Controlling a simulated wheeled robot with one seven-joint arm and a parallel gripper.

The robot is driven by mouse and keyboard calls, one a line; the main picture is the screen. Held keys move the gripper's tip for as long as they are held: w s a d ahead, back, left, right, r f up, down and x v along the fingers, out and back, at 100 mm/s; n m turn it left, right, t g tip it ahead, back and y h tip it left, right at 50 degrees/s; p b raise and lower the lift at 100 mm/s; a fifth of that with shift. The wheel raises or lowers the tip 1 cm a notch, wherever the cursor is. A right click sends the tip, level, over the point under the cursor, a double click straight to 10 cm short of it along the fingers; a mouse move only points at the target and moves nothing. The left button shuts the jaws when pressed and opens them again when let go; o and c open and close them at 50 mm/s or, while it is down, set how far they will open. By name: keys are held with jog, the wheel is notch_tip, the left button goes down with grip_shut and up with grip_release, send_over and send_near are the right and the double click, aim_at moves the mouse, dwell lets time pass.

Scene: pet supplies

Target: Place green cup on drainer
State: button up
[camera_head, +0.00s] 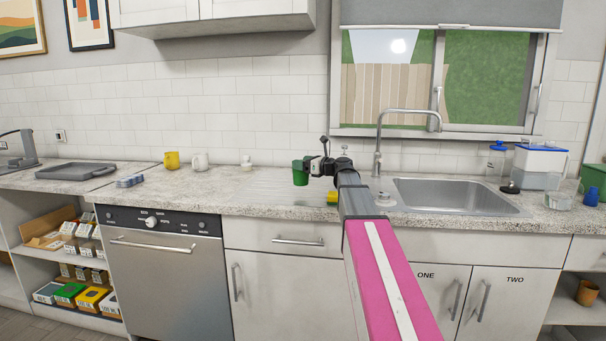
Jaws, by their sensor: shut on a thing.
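My gripper (309,163) is shut on the green cup (300,174) and holds it upright by its right side. The cup appears above or just at the counter left of the sink; whether its base touches the surface I cannot tell. The drainer looks to be the faintly grooved part of the counter (262,186) left of the sink, below and left of the cup. My arm comes in from the lower right and hides part of the counter beside the sink.
A yellow sponge (332,198) lies below my gripper. The sink (455,197) and its faucet (379,150) are to the right. A yellow cup (171,160), a white cup (200,161) and a small white item (246,163) stand at the back left. The counter's front left is mostly clear.

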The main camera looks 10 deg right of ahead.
jog(key=shift+f, duration=1.9)
jog(key=shift+f, duration=0.15)
jog(key=o, duration=1.1)
jog(key=shift+o, duration=0.2)
jog(key=shift+s+d, duration=0.1)
jog(key=shift+s, duration=0.1)
jog(key=v, duration=1.1)
jog(key=shift+s+d, duration=0.2)
jog(key=shift+d, duration=0.05)
